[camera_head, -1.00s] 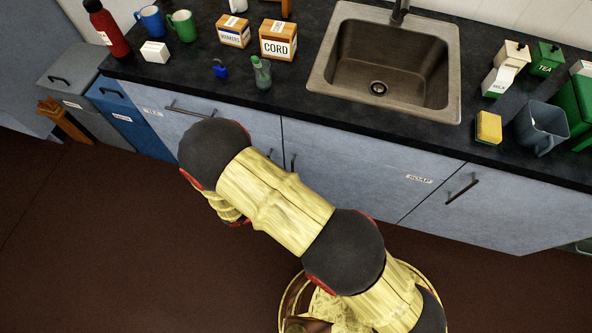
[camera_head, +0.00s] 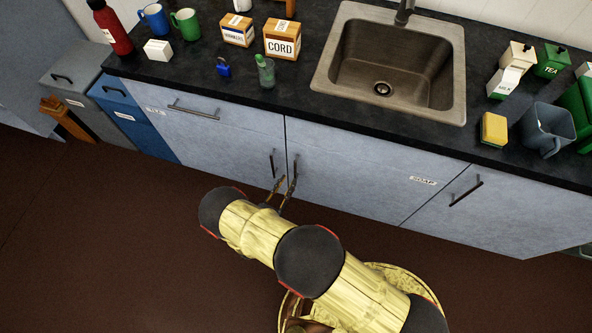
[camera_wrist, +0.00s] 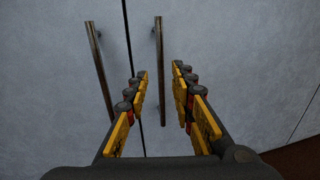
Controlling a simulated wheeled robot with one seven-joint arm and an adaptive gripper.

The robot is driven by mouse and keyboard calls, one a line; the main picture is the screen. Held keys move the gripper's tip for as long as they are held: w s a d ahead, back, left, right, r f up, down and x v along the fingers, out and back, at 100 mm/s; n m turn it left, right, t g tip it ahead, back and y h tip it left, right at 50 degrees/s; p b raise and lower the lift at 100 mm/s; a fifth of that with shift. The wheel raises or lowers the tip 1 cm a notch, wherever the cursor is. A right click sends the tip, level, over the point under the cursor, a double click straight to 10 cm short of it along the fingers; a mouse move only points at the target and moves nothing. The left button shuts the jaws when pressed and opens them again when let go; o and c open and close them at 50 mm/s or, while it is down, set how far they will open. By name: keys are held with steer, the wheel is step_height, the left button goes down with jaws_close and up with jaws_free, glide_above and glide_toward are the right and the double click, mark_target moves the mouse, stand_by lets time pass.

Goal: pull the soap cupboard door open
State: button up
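The soap cupboard door (camera_head: 350,172) is a pale blue-grey panel under the sink, with a SOAP label (camera_head: 423,181) at its upper right. It looks closed. Its upright dark bar handle (camera_head: 295,168) is near its left edge; this handle (camera_wrist: 159,45) is the right one of two in the wrist view. My gripper (camera_head: 287,186) is in front of the doors, low by the handles. In the wrist view my gripper (camera_wrist: 159,72) is open, and the handle's lower part shows between its fingers. I cannot tell whether they touch it.
The neighbouring door's handle (camera_head: 272,163) stands close on the left, across a narrow gap; it also shows in the wrist view (camera_wrist: 98,70). Another door with a slanting handle (camera_head: 466,193) is to the right. The countertop (camera_head: 285,98) overhangs above. The floor in front is clear.

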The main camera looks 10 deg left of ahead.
mark_target(295, 170)
steer(key=b+x, duration=0.1)
steer(key=x, duration=0.6)
steer(key=shift+f+b, duration=0.1)
steer(key=shift+b, duration=0.3)
steer(key=shift+c, duration=0.7)
jaws_close()
